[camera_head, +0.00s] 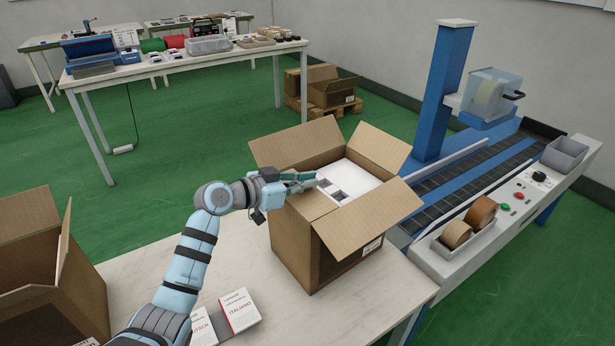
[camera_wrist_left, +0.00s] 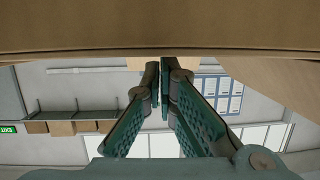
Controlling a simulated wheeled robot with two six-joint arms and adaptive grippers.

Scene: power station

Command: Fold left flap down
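The open cardboard box (camera_head: 296,246) stands on the pale table and holds a white insert (camera_head: 354,178) with dark square cut-outs. Three flaps stand out from its rim: a back-left flap (camera_head: 292,146), a back-right flap (camera_head: 378,148) and a front-right flap (camera_head: 370,216). Brown cardboard (camera_head: 311,204) shows along the near-left side, below my gripper; I cannot tell whether it is a folded flap. My left gripper (camera_head: 312,180) is over this side, with its fingertips together. In the wrist view, the gripper (camera_wrist_left: 164,64) has a cardboard face (camera_wrist_left: 160,28) just beyond its tips. No right gripper shows.
Another open box (camera_head: 60,270) stands at left on the table. Booklets (camera_head: 238,310) lie near the front. A blue conveyor (camera_head: 470,180) with tape rolls (camera_head: 468,223) adjoins the box at right. A back table (camera_head: 185,62) holds equipment. Bare tabletop lies in front of the box.

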